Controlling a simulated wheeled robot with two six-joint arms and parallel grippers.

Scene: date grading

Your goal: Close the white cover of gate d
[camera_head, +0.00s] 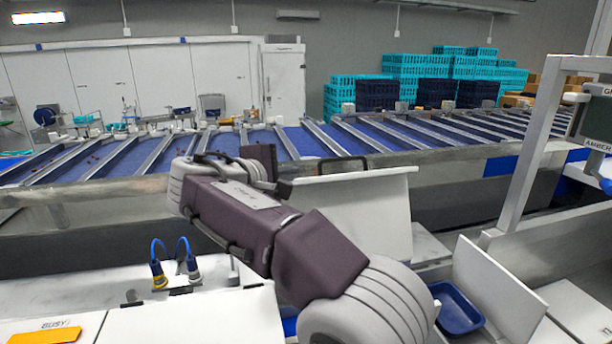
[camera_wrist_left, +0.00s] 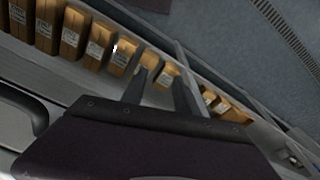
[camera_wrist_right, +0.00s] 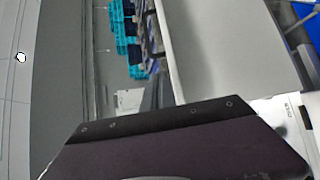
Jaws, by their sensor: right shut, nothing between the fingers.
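A white cover (camera_head: 375,215) stands raised, with a dark handle on its top edge. It is partly hidden behind my right arm; I see no letter on it to tell its gate. A second white cover (camera_head: 498,290) stands tilted open at the lower right. My right gripper (camera_head: 284,188) is shut and empty, at the left edge of the raised cover; I cannot tell if they touch. In the right wrist view a pale panel (camera_wrist_right: 225,50) fills the upper middle, and the fingertips are not visible. My left gripper (camera_wrist_left: 158,76) shows only in its wrist view, open and empty.
A blue tray (camera_head: 457,308) lies beside the tilted cover. A closed white lid (camera_head: 200,318) and an orange card (camera_head: 45,335) are at the lower left. Two blue cable plugs (camera_head: 175,270) stand behind the lid. Cartons (camera_wrist_left: 75,30) line a shelf near my left gripper.

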